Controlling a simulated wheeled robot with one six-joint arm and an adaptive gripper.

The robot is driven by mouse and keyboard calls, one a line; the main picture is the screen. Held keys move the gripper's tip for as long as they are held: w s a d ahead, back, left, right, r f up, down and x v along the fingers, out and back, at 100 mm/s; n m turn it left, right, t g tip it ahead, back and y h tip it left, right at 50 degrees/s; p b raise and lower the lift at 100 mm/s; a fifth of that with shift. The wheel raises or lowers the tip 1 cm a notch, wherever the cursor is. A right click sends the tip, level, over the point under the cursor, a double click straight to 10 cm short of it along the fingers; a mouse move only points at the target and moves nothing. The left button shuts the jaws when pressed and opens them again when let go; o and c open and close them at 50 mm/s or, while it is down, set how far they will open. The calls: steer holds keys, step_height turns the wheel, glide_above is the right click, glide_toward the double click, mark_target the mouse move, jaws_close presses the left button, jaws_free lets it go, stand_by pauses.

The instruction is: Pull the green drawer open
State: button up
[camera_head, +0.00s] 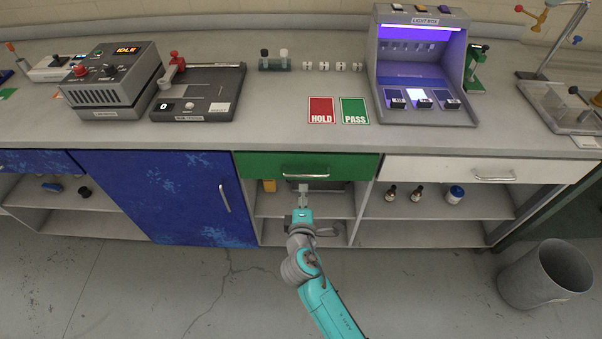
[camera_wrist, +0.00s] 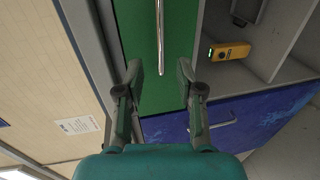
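The green drawer (camera_head: 270,164) is under the counter in the head view, and its front looks flush with the panels beside it. It carries a horizontal metal bar handle (camera_head: 306,176). In the wrist view the green drawer front (camera_wrist: 139,50) fills the upper middle, with its handle (camera_wrist: 160,35) running down the picture. My gripper (camera_head: 305,190) is just below and in front of the handle. In the wrist view my gripper (camera_wrist: 159,72) is open, its two fingers well apart, with the handle's end lined up between them. I cannot tell whether the handle is between the fingers in depth.
A blue cabinet door (camera_head: 155,195) is left of the drawer, a white drawer (camera_head: 440,168) right. Open shelves lie below, with a yellow device (camera_wrist: 230,53). On the counter above are a HOLD card (camera_head: 321,110) and a light box (camera_head: 420,65). A bin (camera_head: 545,275) stands on the floor.

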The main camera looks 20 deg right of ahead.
mark_target(304, 176)
steer(key=x, duration=0.9)
steer(key=shift+w+d, duration=0.15)
steer(key=shift+w, duration=0.15)
jaws_close()
